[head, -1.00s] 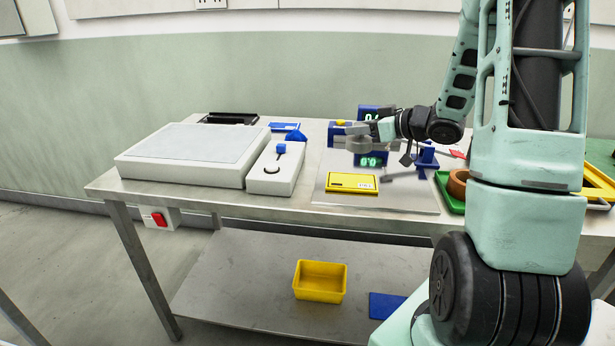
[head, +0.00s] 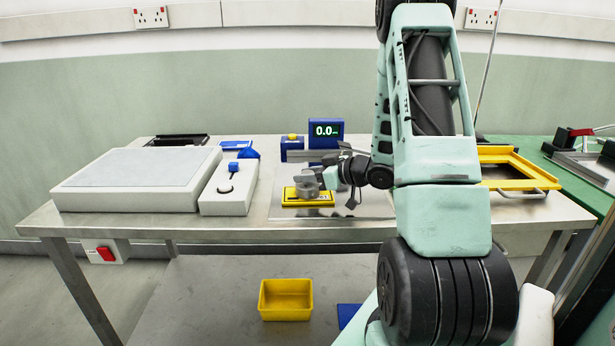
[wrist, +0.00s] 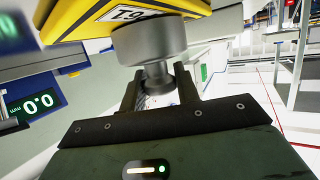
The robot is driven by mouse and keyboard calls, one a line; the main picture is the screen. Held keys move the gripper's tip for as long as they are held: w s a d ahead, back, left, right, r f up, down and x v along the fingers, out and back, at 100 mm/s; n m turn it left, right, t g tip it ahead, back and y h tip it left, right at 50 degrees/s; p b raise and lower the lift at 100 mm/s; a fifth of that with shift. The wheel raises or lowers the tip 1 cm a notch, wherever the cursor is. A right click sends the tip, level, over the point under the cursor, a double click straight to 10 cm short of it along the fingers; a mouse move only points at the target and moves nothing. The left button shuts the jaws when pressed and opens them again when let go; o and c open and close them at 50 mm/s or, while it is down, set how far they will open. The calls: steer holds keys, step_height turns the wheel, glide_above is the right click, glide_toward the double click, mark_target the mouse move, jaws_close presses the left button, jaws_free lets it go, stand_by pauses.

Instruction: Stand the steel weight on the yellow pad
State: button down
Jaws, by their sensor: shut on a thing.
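The steel weight (head: 307,188) is a grey disc with a narrower neck. My gripper (head: 329,179) reaches in from the right and is shut on the weight. In the wrist view, the two dark fingers (wrist: 158,92) close around the weight's neck, and the wide disc (wrist: 150,40) is beyond them. The yellow pad (wrist: 68,15), with its printed label, lies right behind the disc. I cannot tell whether the disc's underside touches the pad.
A blue display unit (head: 326,128) reading 0.0 stands behind the pad. A white control box (head: 228,205) and a large flat white plate unit (head: 135,181) stand to the left. A yellow frame (head: 520,184) lies to the right. A yellow bin (head: 286,308) is on the lower shelf.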

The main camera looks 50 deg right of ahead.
stand_by(0.3)
steer(key=c, duration=1)
jaws_free()
steer(key=shift+f, duration=0.15)
steer(key=shift+c, duration=0.2)
